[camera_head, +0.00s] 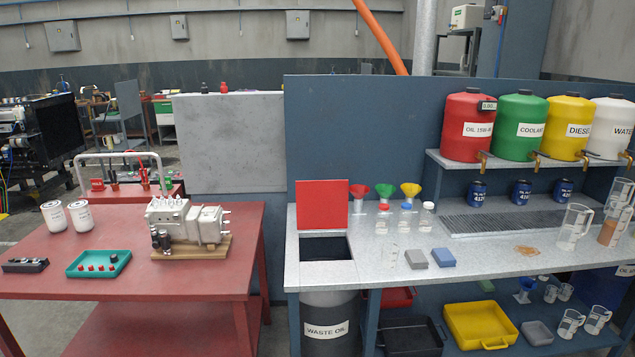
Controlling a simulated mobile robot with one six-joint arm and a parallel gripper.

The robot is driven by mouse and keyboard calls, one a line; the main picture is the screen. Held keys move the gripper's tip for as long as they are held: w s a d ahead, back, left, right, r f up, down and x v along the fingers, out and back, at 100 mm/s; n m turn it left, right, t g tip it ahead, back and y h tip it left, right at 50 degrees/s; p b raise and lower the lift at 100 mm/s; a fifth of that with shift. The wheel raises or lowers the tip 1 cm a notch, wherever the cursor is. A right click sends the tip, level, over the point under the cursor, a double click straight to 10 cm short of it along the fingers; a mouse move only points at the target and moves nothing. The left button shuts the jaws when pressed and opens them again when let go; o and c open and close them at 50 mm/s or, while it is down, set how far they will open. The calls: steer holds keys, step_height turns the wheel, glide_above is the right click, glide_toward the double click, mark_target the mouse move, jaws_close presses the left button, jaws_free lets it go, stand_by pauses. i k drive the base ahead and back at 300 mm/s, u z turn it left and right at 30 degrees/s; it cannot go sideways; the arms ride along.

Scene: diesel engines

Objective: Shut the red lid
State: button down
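The red lid (322,205) is a flat red square panel. It stands upright at the back edge of a dark square opening (325,247) in the left end of the grey counter, so the opening is uncovered. A dark bin (329,322) labelled "WASTE OIL" stands under that opening. My gripper and arm do not show in this view.
The grey counter (480,262) holds red, green and yellow funnels (384,190), grey and blue blocks (443,258) and clear jugs (574,227). A red table (215,277) with an engine part (187,221) stands left, across a narrow gap. A blue panel (355,130) rises behind the lid.

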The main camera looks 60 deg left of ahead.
mark_target(321, 204)
steer(key=z, duration=0.3)
steer(key=k, duration=0.2)
steer(key=u, duration=3.25)
steer(key=k, duration=0.7)
steer(key=z, duration=0.25)
steer(key=i, duration=1)
steer(key=z, duration=0.1)
